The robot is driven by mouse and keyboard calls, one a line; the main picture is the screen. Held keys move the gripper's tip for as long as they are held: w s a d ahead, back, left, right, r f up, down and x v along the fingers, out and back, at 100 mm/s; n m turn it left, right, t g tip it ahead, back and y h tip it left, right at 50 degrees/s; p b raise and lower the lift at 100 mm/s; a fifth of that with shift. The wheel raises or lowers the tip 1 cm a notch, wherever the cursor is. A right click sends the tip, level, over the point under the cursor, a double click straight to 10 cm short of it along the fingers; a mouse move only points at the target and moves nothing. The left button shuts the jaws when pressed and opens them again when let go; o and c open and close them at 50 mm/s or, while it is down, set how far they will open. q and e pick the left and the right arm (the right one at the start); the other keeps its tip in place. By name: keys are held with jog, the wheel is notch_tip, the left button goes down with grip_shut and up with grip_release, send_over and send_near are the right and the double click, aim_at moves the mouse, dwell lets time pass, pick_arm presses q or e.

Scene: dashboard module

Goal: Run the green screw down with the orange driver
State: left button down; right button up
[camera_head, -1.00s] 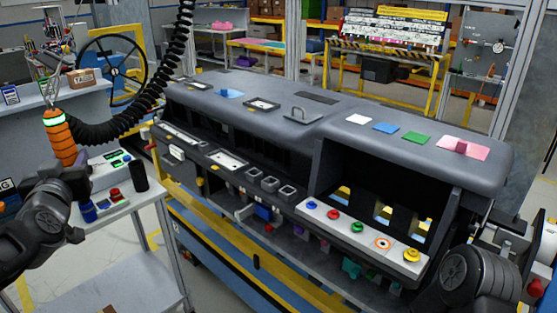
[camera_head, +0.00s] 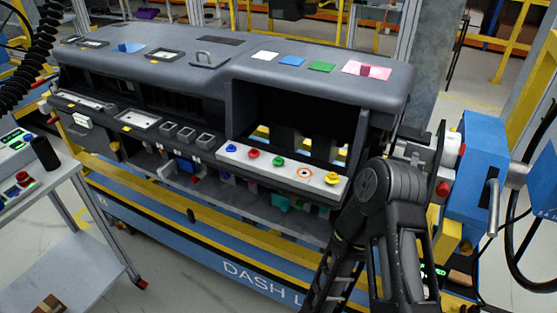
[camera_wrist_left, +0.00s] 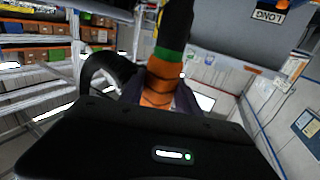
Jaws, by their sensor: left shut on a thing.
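The orange driver (camera_wrist_left: 160,85), with black bands and a green ring, stands between the fingers of my left gripper (camera_wrist_left: 158,100) in the left wrist view. The gripper is shut on it, and the driver's far end runs out of the top of that view. The head view shows neither the driver nor the left gripper. A green round piece, which looks like the green screw (camera_head: 278,162), sits on the white strip (camera_head: 240,153) at the front of the dashboard module (camera_head: 225,75). My right arm shows at the lower right of the head view, but its gripper is out of view.
Blue, red, orange-ringed and yellow pieces (camera_head: 331,178) share the white strip. A side table (camera_head: 80,240) stands at the left, with a black coiled hose (camera_head: 35,60) above it. A blue machine (camera_head: 480,165) stands to the right of the module. The floor in front is clear.

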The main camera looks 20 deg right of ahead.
pick_arm(q)
jog(key=w+d+f+m+h, duration=0.2)
jog(key=d+f+h, duration=0.1)
jog(key=d+f, duration=0.8)
jog(key=w+d+f+m+t+h, duration=0.1)
jog(key=w+d+f+m+h, duration=0.1)
jog(key=d+f, duration=1)
notch_tip(320, 180, down, 5)
jog(key=shift+f+h, duration=0.1)
jog(key=shift+h, duration=0.6)
jog(key=shift+d, duration=0.1)
